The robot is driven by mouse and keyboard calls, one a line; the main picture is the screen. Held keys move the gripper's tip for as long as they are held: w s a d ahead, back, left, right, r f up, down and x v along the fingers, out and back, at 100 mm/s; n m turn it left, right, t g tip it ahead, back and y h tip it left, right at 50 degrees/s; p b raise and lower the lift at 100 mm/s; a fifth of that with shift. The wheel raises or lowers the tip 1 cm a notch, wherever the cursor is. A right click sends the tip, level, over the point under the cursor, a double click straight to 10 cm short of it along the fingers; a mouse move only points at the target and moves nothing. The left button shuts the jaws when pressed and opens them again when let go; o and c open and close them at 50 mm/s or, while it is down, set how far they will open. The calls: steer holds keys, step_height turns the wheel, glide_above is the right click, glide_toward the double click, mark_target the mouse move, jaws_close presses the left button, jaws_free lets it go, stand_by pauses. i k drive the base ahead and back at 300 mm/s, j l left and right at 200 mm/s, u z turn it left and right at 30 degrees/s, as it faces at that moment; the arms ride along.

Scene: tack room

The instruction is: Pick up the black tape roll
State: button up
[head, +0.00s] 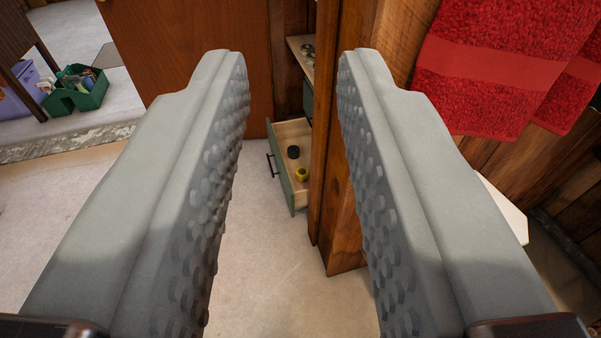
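A small black tape roll (293,152) lies in an open drawer (290,195) with a green front and a pale wooden inside. A yellow roll (302,174) lies in the same drawer, nearer to its front. My gripper (290,65) is open and empty. Its two grey, studded fingers stand wide apart in the foreground. The drawer shows between them, well beyond the fingertips and lower down. A wooden post hides the right part of the drawer.
The wooden post (340,215) stands just right of the drawer. Red towels (500,65) hang at the right. A brown wooden panel (195,40) stands behind the left finger. A green caddy (92,98) with several items sits far left. The pale floor (280,285) before the drawer is clear.

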mark_target(293, 152)
steer(key=i+j, duration=0.3)
steer(key=i, duration=0.3)
steer(key=i+j+u, duration=0.15)
steer(key=i+j, duration=0.15)
steer(key=i, duration=0.25)
steer(key=i+j, duration=0.25)
steer(key=i, duration=0.35)
steer(key=i+j+u, duration=0.1)
steer(key=i, duration=0.5)
steer(key=i+j+u, duration=0.1)
steer(key=i+j, duration=0.2)
steer(key=i, duration=0.3)
